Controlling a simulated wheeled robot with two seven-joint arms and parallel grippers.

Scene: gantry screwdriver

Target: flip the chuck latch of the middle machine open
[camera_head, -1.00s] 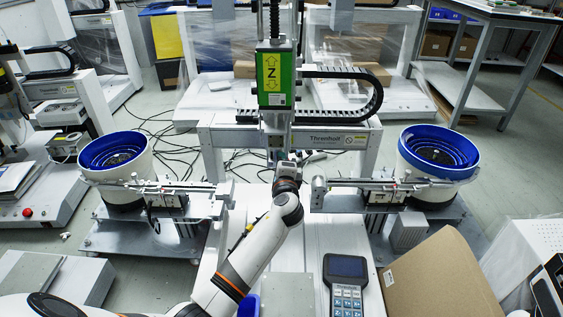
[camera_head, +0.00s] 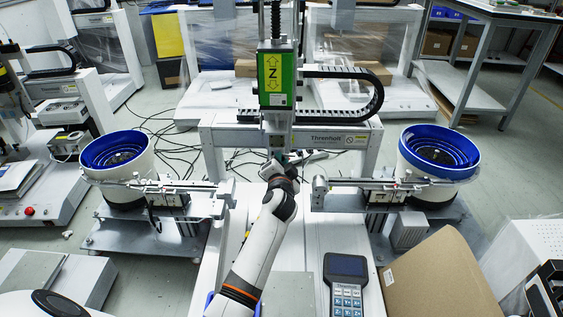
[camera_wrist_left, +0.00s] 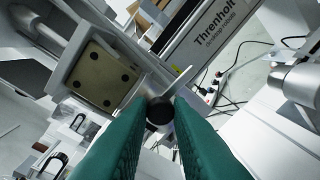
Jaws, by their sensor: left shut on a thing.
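The middle machine (camera_head: 290,137) stands straight ahead, with its green Z-axis head (camera_head: 275,78) above my left gripper (camera_head: 278,163). In the left wrist view, the teal fingers of my left gripper (camera_wrist_left: 161,118) come up from the bottom edge. A dark round knob with a thin pale lever, seemingly the chuck latch (camera_wrist_left: 178,81), sits between their tips, and the gripper is shut on it. A square plate with dark holes (camera_wrist_left: 103,75) is just left of the latch. In the head view my wrist hides the latch. My right gripper is not in view.
Blue bowl feeders stand left (camera_head: 116,152) and right (camera_head: 439,150), with feed rails running inward. A handheld control pendant (camera_head: 346,284) and a cardboard box (camera_head: 440,280) are at the front right. Cables lie on the floor behind.

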